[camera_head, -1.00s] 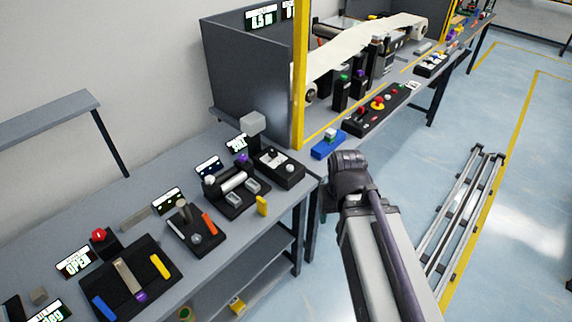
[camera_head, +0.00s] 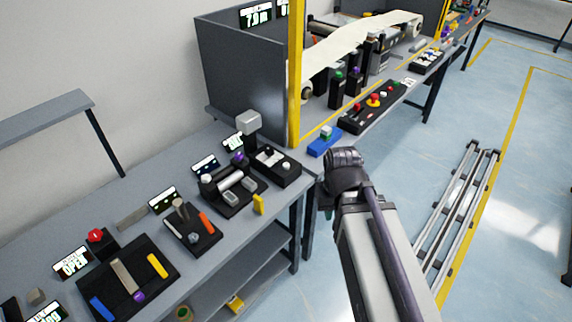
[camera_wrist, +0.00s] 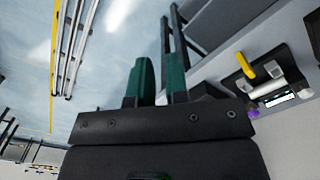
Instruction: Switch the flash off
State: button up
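The near bench (camera_head: 75,215) carries several black control stations with levers, sliders and small displays. A blue block (camera_head: 324,146) and a black panel with red buttons (camera_head: 374,105) sit on the conveyor bench. A yellow post (camera_head: 295,70) rises between the benches. Rails (camera_head: 460,215) lie on open floor.

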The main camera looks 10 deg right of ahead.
grip_shut()
dwell(0.5)
dwell(0.5)
jog(key=w+a+f+n+t+h+b, duration=0.1)
jog(key=w+a+f+n+t+b, duration=0.15)
jog(key=w, duration=0.75)
jog(key=w+a+f+n+t+b, duration=0.1)
jog(key=w+a+f+b, duration=0.2)
jog(key=w, duration=0.7)
jog(key=w+a+r+n+t, duration=0.2)
jog(key=w, duration=0.4)
jog(key=w+a+r+n+t, duration=0.2)
jog(key=w+t, duration=0.1)
jog(key=w, duration=0.3)
jog(key=shift+w+r+t+b, duration=0.2)
jog(key=shift+r+t+b, duration=0.1)
jog(key=shift+t+b, duration=0.05)
